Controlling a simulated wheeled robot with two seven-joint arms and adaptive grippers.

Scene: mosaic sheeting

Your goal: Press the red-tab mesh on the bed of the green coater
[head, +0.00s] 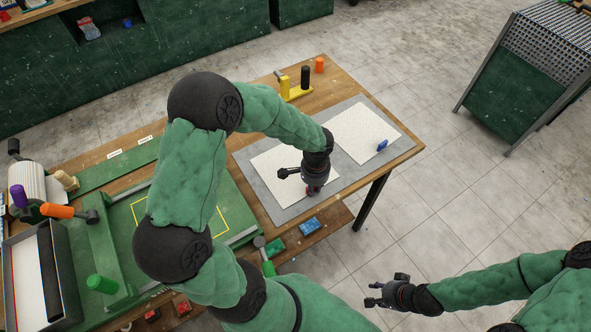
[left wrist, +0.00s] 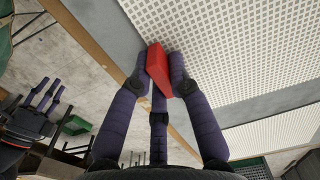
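The red-tab mesh (head: 272,173) is a white perforated sheet lying flat on a grey mat. Its red tab (left wrist: 158,70) stands between my left gripper's fingers in the left wrist view. The left gripper (head: 312,189) is low over the sheet's front right edge, and its fingers appear closed against both sides of the tab. The tab is mostly hidden in the head view. The green coater (head: 236,205) is on the left, its bed marked with a yellow outline, partly hidden by my left arm. My right gripper (head: 376,294) is empty, fingers spread, over the floor.
A second white mesh (head: 358,128) with a blue tab (head: 382,145) lies on the mat (head: 283,208) to the right. A yellow stand (head: 297,91) with a black handle is behind. Purple, orange and green handles crowd the coater's left end. A tray (head: 66,268) stands there.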

